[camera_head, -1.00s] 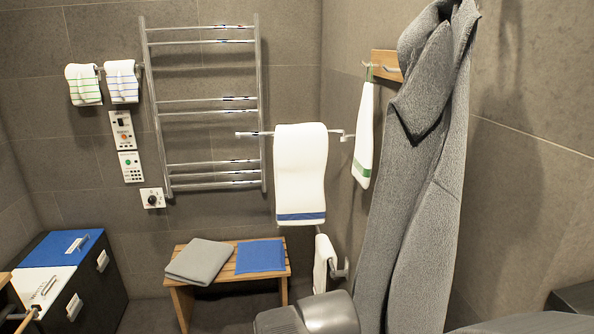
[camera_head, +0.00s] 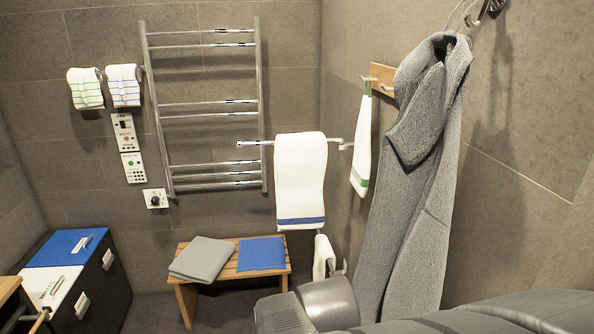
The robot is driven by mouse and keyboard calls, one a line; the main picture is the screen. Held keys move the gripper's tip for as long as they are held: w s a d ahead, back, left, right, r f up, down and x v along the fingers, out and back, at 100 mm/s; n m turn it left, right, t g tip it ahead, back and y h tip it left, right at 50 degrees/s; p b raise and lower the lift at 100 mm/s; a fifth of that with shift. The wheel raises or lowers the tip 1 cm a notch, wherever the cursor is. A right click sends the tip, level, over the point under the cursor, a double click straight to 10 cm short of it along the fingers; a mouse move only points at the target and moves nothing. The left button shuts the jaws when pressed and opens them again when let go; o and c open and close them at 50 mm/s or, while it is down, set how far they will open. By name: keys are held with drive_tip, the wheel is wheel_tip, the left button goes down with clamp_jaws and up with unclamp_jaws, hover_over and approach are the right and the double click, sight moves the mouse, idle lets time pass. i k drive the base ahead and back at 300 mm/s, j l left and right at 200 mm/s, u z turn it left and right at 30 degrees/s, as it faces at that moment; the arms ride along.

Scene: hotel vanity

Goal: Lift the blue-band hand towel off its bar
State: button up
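A white hand towel with a blue band near its lower edge (camera_head: 299,180) hangs folded over a thin metal bar (camera_head: 257,143) in the head view. The bar's free end sticks out to the left of the towel, and its other end reaches toward the right wall. The towel hangs straight, with nothing touching its front. My gripper is not in view; only grey parts of my arm show along the bottom and bottom right.
A grey robe (camera_head: 425,170) hangs at right. A green-band towel (camera_head: 361,150) hangs from a wooden hook board (camera_head: 383,77). A towel rack (camera_head: 212,112) is behind left. A bench (camera_head: 190,292) holds grey and blue folded cloths. Another white towel (camera_head: 320,257) hangs below.

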sight(301, 158)
drive_tip(key=i+j+z, duration=0.45)
drive_tip(key=i+j, duration=0.4)
drive_tip(key=i, duration=0.2)
drive_tip(key=k, duration=0.15)
drive_tip(key=i, duration=0.15)
